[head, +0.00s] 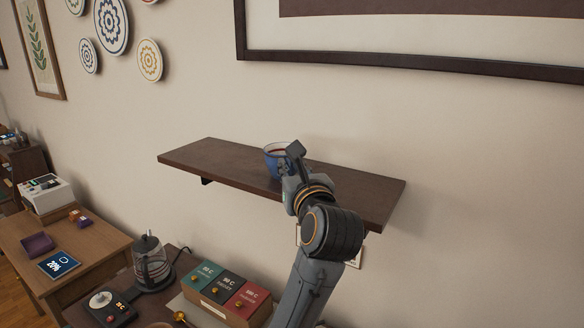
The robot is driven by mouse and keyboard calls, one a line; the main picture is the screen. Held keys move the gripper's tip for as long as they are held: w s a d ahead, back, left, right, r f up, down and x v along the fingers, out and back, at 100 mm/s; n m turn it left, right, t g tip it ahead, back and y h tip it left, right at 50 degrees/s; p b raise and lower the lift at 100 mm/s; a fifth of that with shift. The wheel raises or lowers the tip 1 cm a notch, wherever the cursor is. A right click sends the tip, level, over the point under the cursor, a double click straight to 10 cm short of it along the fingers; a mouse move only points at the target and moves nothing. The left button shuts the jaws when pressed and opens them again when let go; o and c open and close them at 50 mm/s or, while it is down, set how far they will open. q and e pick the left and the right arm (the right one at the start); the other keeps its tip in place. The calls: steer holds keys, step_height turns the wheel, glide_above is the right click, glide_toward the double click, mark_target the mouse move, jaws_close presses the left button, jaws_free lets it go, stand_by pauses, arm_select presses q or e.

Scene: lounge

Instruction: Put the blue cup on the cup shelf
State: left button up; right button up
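The blue cup (272,163) is upright at the brown wall shelf (215,160), near the middle of its length and its front edge. Something dark reddish shows inside its rim. The cup's right side and any handle are hidden. Whether its base rests fully on the shelf is unclear.
The shelf is bare left and right of the cup. A framed picture (400,62) hangs above. Below stand a glass kettle (152,265), coloured boxes (215,285) and a small scale-like device (108,308). A wooden table (75,250) is at left.

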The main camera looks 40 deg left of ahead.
arm_select(q)
steer(key=shift+o, duration=0.2)
steer(key=shift+s+r, duration=0.1)
arm_select(e)
steer(key=shift+a, duration=0.35)
steer(key=shift+r, duration=0.1)
arm_select(q)
steer(key=shift+r+p, duration=0.3)
steer(key=shift+s+d+f+b, duration=0.25)
steer(key=shift+s+d+b, duration=0.15)
steer(key=shift+d+b, duration=0.15)
steer(key=shift+s+d+f+b, duration=0.2)
steer(key=shift+s+d+b, duration=0.2)
steer(key=shift+b, duration=0.15)
steer(key=b+v, duration=0.4)
steer(key=v, duration=0.5)
steer(key=shift+d+r, duration=0.2)
steer(key=shift+r, duration=0.2)
arm_select(e)
steer(key=shift+w+d+f, duration=0.1)
steer(key=shift+d+f, duration=0.05)
steer(key=shift+f, duration=1.35)
steer(key=shift+d+f, duration=0.1)
steer(key=shift+f, duration=1.35)
